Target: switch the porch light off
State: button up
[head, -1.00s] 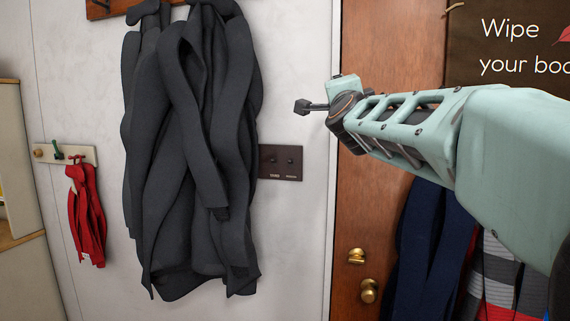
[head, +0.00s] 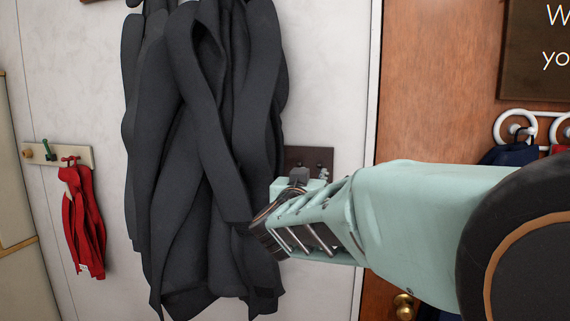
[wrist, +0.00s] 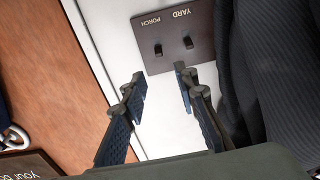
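A dark brown switch plate (head: 322,155) is on the white wall, just right of the dark coat. My gripper hides its lower part in the head view. In the wrist view the plate (wrist: 170,28) appears upside down with two small dark toggles, labelled PORCH and YARD. The porch toggle (wrist: 158,50) is the left one there, and the yard toggle (wrist: 188,42) is the right one. I cannot tell which way each is flipped. My gripper (wrist: 160,90) is open and empty, its fingertips apart from both toggles. It also shows in the head view (head: 299,176), in front of the plate.
A large dark grey coat (head: 200,150) hangs close beside the plate and my gripper. A wooden door (head: 430,90) is to the right. A red garment (head: 82,215) hangs from a small hook rail (head: 45,151) at left. Bare white wall lies between plate and door.

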aim_at(319, 164)
jog(key=p+x, duration=0.1)
jog(key=x, duration=0.9)
jog(key=shift+w+d, duration=0.15)
jog(key=shift+w, duration=0.1)
jog(key=shift+c, duration=0.5)
grip_shut()
